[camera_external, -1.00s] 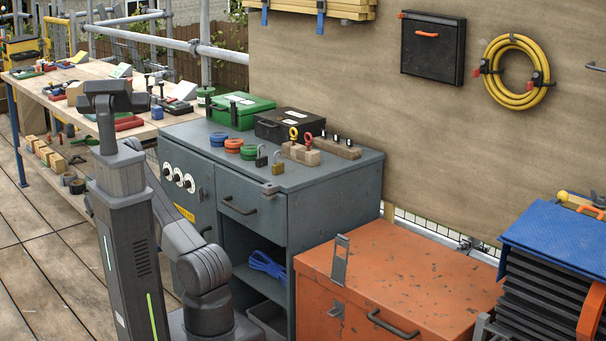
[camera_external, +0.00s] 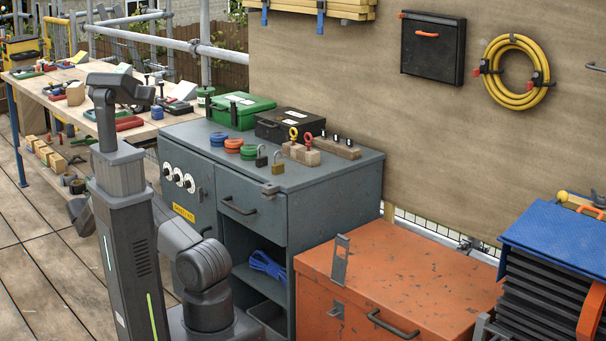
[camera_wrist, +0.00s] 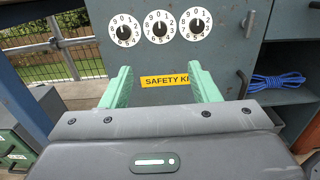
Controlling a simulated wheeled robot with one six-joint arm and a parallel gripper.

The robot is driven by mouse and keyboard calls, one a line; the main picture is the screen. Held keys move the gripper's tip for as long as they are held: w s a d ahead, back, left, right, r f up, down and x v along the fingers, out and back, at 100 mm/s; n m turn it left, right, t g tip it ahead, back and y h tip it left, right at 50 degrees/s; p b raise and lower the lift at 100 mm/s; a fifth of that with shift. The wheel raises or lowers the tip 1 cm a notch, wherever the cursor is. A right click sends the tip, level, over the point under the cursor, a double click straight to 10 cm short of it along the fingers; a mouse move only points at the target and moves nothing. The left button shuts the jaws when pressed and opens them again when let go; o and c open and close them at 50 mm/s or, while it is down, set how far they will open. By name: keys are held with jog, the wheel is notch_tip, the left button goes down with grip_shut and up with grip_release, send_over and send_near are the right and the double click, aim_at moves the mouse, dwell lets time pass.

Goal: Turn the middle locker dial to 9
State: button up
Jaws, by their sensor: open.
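The grey locker (camera_external: 208,196) has three white dials with black knobs in a row on its door. The middle dial (camera_external: 178,180) also shows in the wrist view (camera_wrist: 159,26), between the left dial (camera_wrist: 125,30) and the right dial (camera_wrist: 194,24). Its numbers are small, and I cannot tell its exact setting. My gripper (camera_wrist: 163,82) shows two green fingers, open and empty, below the dials and in front of the yellow "SAFETY K" label (camera_wrist: 165,81). In the external view my gripper is hidden behind my own body.
The locker's handle (camera_wrist: 248,24) is right of the dials. A shelf with blue rope (camera_wrist: 276,81) is open at the right. The orange chest (camera_external: 400,280) stands right of the locker. The workbench (camera_external: 85,105) is at the left.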

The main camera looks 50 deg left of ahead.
jog(key=shift+w+d+r+m+p, duration=0.1)
jog(key=shift+w+r+m+p, duration=0.15)
jog(key=shift+w+m+p, duration=0.7)
jog(key=m+y, duration=0.1)
jog(key=m, duration=0.6)
send_near(174, 178)
jog(key=shift+n, duration=0.25)
jog(key=w, duration=0.8)
jog(key=shift+w+a+b, duration=0.2)
jog(key=shift+b, duration=0.15)
jog(key=c, duration=1)
